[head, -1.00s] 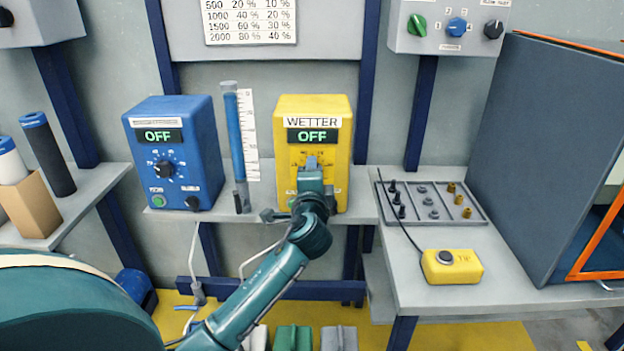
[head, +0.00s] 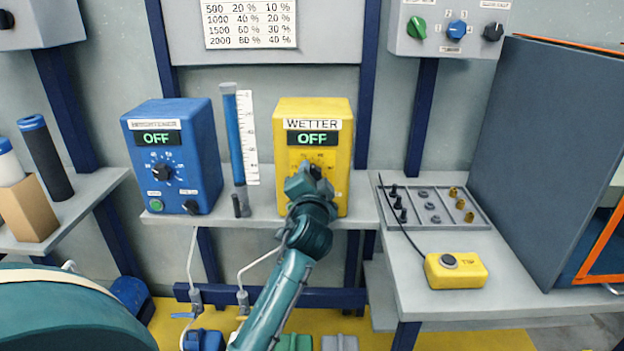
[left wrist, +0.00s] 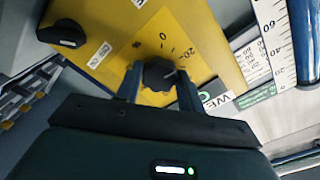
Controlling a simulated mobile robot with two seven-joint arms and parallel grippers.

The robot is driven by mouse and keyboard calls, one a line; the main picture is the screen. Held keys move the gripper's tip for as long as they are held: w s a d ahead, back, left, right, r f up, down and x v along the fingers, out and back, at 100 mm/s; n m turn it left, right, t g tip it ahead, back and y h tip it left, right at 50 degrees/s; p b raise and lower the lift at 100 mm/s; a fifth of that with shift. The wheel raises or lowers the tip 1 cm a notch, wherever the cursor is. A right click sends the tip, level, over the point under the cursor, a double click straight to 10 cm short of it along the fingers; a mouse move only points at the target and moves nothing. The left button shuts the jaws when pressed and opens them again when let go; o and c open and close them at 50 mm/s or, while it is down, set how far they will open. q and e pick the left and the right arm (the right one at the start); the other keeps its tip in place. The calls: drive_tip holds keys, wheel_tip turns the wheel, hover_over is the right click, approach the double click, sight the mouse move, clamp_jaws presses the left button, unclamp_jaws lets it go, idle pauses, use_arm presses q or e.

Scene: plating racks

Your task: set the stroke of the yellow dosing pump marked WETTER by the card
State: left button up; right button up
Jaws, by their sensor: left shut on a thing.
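The yellow dosing pump (head: 283,150) marked WETTER stands on the shelf, its display reading OFF. My left gripper (head: 309,178) is at its front and hides much of the dial. In the left wrist view, the two fingers are on either side of the black dial knob (left wrist: 159,72), shut on it. Scale marks such as 0 and 20 show beside the knob. A second black knob (left wrist: 68,33) on the pump is free. The card (head: 249,24), with rows from 500 to 2000 and two percent columns, hangs above. My right gripper is not in view.
A blue pump (head: 205,150), also OFF, and a blue measuring tube (head: 234,135) with a white scale stand to the left. On the right bench are a grey tray (head: 416,224) of small fittings and a yellow button box (head: 455,270). A control box (head: 440,42) hangs above.

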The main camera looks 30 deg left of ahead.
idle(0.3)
use_arm(q)
drive_tip(key=o, duration=1)
drive_tip(key=shift+c, duration=0.2)
